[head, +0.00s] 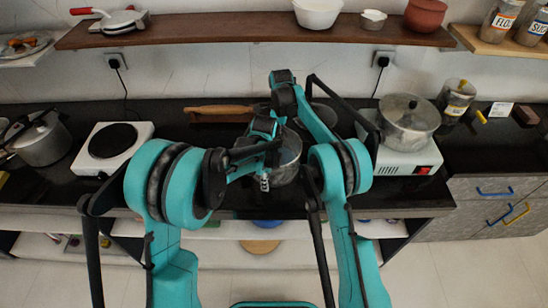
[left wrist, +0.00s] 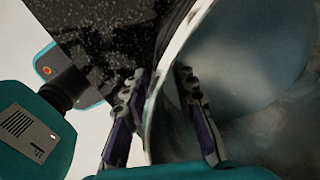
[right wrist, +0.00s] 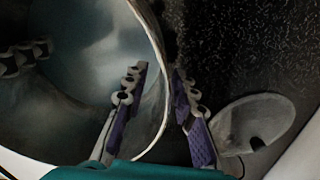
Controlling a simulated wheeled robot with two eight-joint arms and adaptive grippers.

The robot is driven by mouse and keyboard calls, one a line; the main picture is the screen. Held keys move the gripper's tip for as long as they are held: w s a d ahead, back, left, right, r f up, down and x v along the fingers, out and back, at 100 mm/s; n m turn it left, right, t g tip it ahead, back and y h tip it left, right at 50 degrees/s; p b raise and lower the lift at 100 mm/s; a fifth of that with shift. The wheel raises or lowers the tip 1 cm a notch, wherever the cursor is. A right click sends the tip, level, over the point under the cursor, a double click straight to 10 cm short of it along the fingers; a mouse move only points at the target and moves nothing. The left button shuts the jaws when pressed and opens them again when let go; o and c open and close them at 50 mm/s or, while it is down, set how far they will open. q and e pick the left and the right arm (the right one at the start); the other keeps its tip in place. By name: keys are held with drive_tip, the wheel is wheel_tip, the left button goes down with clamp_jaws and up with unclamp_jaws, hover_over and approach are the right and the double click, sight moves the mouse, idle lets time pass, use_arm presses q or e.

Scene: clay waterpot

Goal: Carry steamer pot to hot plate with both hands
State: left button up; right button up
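The steamer pot (head: 288,160), a steel pot with no lid on it, is on the dark counter in the middle of the head view, partly hidden by my arms. Its wall fills the right of the left wrist view (left wrist: 245,60) and the left of the right wrist view (right wrist: 95,60). My left gripper (left wrist: 162,75) is open, one finger inside the rim and one outside. My right gripper (right wrist: 160,75) is also open and straddles the rim, with a gap on the inner side. The white hot plate (head: 115,140) with a black burner, at the left, is bare.
A lidded pot (head: 410,120) stands on a white cooker (head: 400,160) at the right. Another pot (head: 42,138) is left of the hot plate. A grey disc (right wrist: 228,120) is beside my right gripper. A wooden shelf (head: 230,30) hangs above.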

use_arm(q)
clamp_jaws()
use_arm(e)
clamp_jaws()
use_arm(q)
drive_tip(key=shift+r, duration=0.15)
use_arm(e)
drive_tip(key=shift+r, duration=0.15)
